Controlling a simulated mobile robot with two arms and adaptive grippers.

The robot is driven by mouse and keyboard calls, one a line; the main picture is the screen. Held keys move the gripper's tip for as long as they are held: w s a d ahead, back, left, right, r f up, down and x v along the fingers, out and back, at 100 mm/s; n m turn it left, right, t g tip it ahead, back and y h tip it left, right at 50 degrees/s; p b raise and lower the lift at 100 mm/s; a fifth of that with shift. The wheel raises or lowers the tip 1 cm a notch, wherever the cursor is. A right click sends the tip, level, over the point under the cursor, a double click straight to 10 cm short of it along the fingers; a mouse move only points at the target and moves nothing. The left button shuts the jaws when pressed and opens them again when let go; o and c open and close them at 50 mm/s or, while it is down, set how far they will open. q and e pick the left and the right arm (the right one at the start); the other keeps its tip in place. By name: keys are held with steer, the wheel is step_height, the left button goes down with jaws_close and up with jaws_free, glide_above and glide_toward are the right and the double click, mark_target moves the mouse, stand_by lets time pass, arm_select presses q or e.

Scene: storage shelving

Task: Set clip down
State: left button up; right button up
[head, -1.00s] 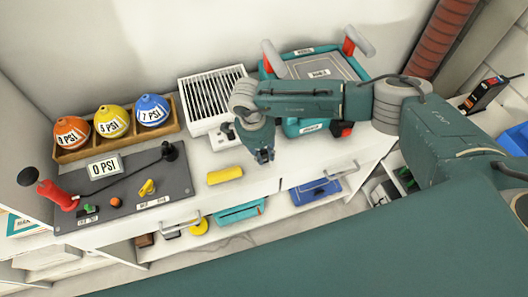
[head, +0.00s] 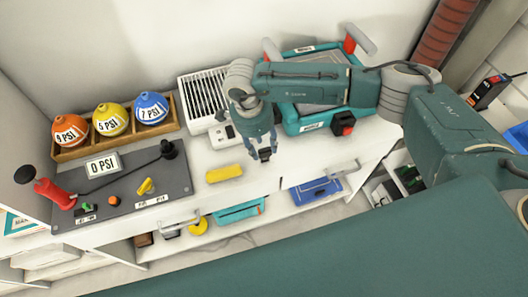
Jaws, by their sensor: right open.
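A short yellow bar (head: 224,173) lies on the white counter, left of my right gripper. It may be the clip, but I cannot tell for sure from its shape. My right gripper (head: 265,154) is open over the counter, with its dark fingertips pointing down toward the front. I see nothing between its fingers, and the bar is apart from it. My left gripper is not in view.
A dark panel (head: 115,200) with a red-handled lever stands at the left. Orange, yellow and blue balls sit in a wooden rack (head: 72,153) behind it. A white vented box (head: 200,92) and a teal case (head: 301,122) stand at the back. A lower shelf holds several tools.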

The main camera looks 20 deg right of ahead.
step_height(320, 180, up, 8)
steer(key=a+b, duration=0.1)
steer(key=shift+a+b, duration=0.15)
steer(key=shift+b, duration=0.25)
steer(key=shift+f, duration=0.1)
